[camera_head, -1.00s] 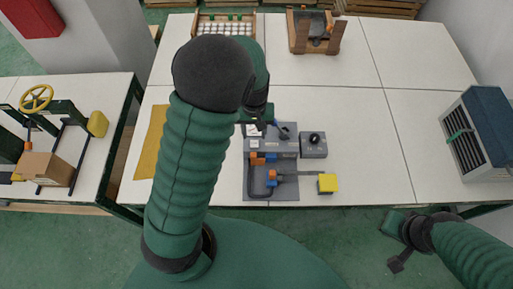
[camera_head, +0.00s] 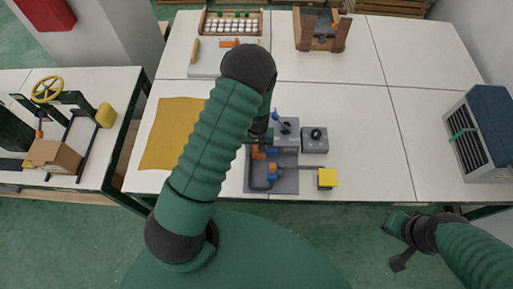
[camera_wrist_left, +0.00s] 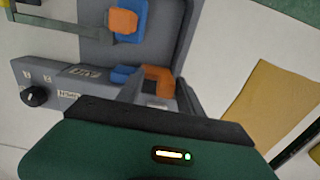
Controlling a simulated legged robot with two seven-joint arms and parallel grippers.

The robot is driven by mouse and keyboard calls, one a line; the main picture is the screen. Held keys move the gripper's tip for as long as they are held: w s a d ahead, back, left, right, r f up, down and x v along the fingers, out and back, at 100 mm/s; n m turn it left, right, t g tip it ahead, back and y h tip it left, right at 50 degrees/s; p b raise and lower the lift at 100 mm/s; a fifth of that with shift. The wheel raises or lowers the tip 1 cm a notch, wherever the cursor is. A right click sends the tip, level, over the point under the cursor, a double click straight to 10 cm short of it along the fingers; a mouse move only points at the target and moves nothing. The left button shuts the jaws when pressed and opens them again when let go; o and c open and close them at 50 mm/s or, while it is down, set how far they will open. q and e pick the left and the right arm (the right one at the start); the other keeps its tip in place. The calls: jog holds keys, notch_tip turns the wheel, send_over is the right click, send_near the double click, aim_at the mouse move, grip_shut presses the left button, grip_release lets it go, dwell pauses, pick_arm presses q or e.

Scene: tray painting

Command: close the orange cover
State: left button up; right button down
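A grey fixture (camera_head: 290,184) on the table carries orange and blue parts. An orange bent piece, which looks like the orange cover (camera_wrist_left: 158,76), sits beside a small blue part (camera_wrist_left: 123,74) at the labelled grey block's edge. In the head view the cover (camera_head: 257,154) is partly hidden by my left gripper (camera_head: 258,143). In the left wrist view, my left gripper's (camera_wrist_left: 160,92) fingers are apart, one on either side of the orange piece; contact is unclear. A second orange piece (camera_wrist_left: 123,21) sits on a blue part further along. My right gripper (camera_head: 397,243) is off the table's front edge.
A grey box with a black knob (camera_head: 315,140) stands right of the fixture. A yellow block (camera_head: 327,178) is on an arm at its right. A mustard cloth (camera_head: 170,135) lies left. A slatted blue-grey box (camera_head: 480,135) stands far right. Table between is clear.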

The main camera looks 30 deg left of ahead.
pick_arm(q)
jog(key=shift+c, duration=2.3)
jog(key=shift+a+f, duration=0.1)
jog(key=shift+a, duration=0.5)
grip_shut()
jog(key=shift+a, duration=0.2)
jog(key=shift+w+d, duration=0.1)
jog(key=shift+d, duration=0.25)
pick_arm(e)
jog(key=shift+a, duration=0.25)
pick_arm(q)
jog(key=shift+a, duration=0.15)
pick_arm(e)
jog(key=shift+a, duration=0.25)
jog(key=shift+d, duration=0.1)
